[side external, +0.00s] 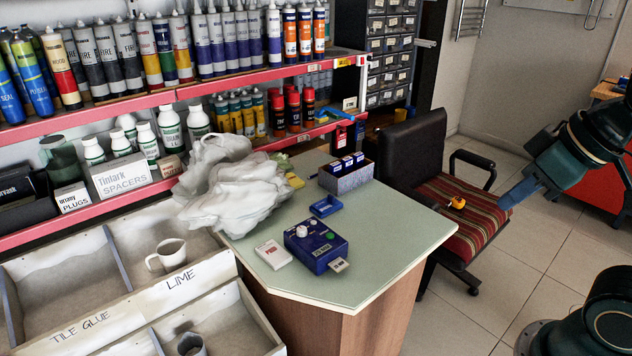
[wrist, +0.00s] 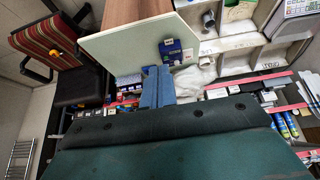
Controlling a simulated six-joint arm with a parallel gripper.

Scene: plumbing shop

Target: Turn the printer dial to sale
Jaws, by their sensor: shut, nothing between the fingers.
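The printer (side external: 318,250) is a small blue box on the pale green counter top (side external: 375,225). A white round dial (side external: 302,231) sits on its upper face; its pointer and markings are too small to read. A white label sticks out at the printer's front right. The printer also shows in the wrist view (wrist: 170,47), just beyond the fingertips in the picture. My gripper (side external: 506,204) is shut and empty, well to the right of the printer, over the chair side of the counter. Its blue fingers show together in the wrist view (wrist: 158,70).
A white plastic bag (side external: 235,185) covers the counter's left. A chair (side external: 445,185) with a yellow item stands right. The counter's right front is clear.

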